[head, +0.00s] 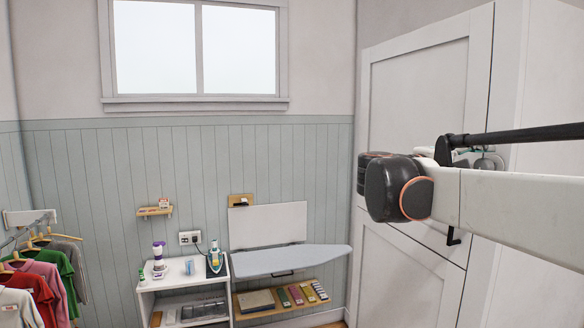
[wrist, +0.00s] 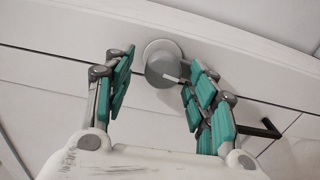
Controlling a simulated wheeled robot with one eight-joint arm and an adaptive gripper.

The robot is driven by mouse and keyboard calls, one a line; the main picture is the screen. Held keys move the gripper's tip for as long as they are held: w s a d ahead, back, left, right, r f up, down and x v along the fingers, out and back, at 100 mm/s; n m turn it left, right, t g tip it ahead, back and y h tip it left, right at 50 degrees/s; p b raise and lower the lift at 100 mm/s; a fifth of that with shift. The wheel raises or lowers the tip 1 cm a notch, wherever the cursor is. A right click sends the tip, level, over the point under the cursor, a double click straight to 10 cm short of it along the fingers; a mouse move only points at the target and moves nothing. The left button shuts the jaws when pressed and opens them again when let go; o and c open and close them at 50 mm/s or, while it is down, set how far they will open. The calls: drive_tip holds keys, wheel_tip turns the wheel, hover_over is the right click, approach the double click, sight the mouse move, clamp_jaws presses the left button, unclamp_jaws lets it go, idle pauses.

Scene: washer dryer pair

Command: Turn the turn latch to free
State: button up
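The turn latch (wrist: 165,68) is a round grey knob on a pale round base, set on a white door, with a small white pointer on its right side. My gripper (wrist: 160,74) is open in the wrist view, its teal-padded fingers on either side of the knob. The left finger stands clear of it; the right finger is close to the knob, and I cannot tell whether they touch. In the head view my own arm largely hides the gripper and the latch area.
A black lever handle (wrist: 258,131) sits right of the latch in the wrist view; it also shows below my arm in the head view (head: 453,237). The white door (head: 418,95) stands at right. An ironing board (head: 290,260), white shelf unit (head: 180,274) and hanging clothes (head: 48,275) are farther away.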

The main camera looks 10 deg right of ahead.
drive_tip(key=s+a, duration=0.1)
drive_tip(key=a, duration=1.1)
drive_tip(key=shift+s, duration=0.15)
